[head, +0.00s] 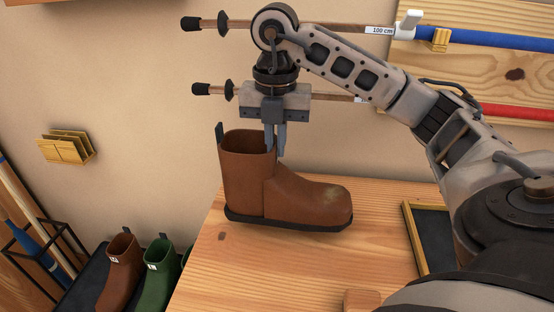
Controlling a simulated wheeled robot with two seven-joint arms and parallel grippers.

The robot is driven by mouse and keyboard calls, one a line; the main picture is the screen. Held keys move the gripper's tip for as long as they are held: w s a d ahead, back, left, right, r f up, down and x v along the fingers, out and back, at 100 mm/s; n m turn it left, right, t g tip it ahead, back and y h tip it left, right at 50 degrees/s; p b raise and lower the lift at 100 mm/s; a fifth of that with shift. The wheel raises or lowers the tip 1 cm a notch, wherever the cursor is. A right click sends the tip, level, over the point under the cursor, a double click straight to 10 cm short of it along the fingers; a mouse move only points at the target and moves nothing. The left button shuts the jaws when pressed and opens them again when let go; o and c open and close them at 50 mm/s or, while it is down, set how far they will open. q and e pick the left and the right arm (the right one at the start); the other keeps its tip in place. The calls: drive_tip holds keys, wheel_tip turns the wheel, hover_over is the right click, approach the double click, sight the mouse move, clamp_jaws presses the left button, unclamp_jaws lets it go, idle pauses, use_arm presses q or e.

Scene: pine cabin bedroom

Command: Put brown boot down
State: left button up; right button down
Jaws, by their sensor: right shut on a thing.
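A brown boot (295,200) with a dark sole is upright over the left part of a wooden table, its toe pointing right. The sole is close to the table top; I cannot tell whether it touches. My right gripper (275,148) points straight down and is shut on the rim of the boot's shaft at its right side. My left gripper is out of view.
The wooden table (235,285) is bare around the boot, with a dark framed tray (431,240) to the right. On the floor at left, another brown boot (122,265) and a green boot (158,275) stand on a dark mat. Poles hang on the wall behind.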

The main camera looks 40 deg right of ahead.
drive_tip(key=f, duration=0.3)
drive_tip(key=shift+d, duration=0.3)
drive_tip(key=shift+w+f, duration=0.1)
drive_tip(key=shift+f, duration=0.2)
drive_tip(key=shift+f, duration=0.2)
drive_tip(key=c, duration=1.6)
unclamp_jaws()
wheel_tip(320, 180, up, 8)
drive_tip(key=shift+p, duration=1.05)
